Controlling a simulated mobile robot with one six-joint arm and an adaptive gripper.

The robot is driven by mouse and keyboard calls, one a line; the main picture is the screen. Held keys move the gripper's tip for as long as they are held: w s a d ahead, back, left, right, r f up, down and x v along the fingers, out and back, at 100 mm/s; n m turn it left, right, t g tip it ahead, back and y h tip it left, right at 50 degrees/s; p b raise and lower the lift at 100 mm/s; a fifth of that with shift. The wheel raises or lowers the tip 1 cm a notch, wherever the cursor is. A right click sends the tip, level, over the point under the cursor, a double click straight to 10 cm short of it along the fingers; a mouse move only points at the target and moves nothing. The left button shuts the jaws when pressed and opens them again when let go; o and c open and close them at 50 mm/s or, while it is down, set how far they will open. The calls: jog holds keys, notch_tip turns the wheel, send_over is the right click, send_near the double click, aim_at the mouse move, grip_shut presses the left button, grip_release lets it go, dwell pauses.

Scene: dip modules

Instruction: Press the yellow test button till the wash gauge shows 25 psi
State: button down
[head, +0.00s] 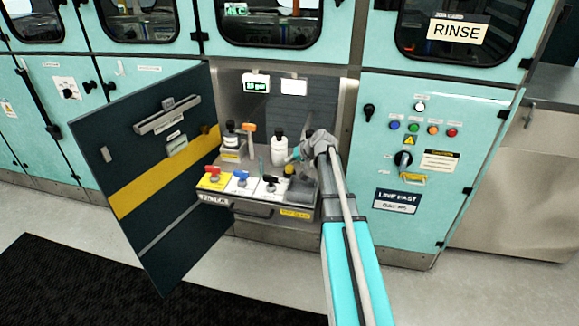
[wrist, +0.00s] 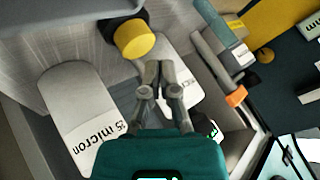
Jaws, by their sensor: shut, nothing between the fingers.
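A round yellow button face (wrist: 133,38) on a black body shows at the top of the wrist view. My gripper (wrist: 160,68) is shut and empty. Its fingertips are just below and right of the yellow face in the picture; I cannot tell whether they touch it. In the head view my gripper (head: 296,154) is inside the open bay, above the pull-out tray, and I cannot pick out the button. A small display with green digits (head: 256,84) is at the back of the bay, too small to read. I cannot tell whether it is the wash gauge.
White cylinders, one labelled 25 micron (wrist: 82,125), lie close around my gripper. Red, blue and black handles line the tray (head: 254,210). An orange-tipped part (wrist: 236,96) is to the right. The open dark door (head: 150,180) bounds the left side.

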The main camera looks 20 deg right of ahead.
aim_at(290, 167)
jog(key=shift+r, duration=0.1)
jog(key=shift+r+p, duration=2.4)
jog(key=shift+p, duration=0.15)
jog(key=s+a+r+n+g+h+p, duration=0.1)
jog(key=s+a+r+g+p, duration=0.3)
jog(key=s, duration=0.9)
jog(key=s+a+r+n+g+h+p, duration=0.2)
jog(key=s+a+r+g+h+p, duration=0.1)
jog(key=s+a+p, duration=0.7)
jog(key=shift+s+a+r+g+h+p, duration=0.4)
jog(key=shift+s+a+r, duration=0.7)
jog(key=shift+s+a, duration=1.25)
jog(key=shift+w+a, duration=0.2)
jog(key=shift+w, duration=0.1)
dwell(0.4)
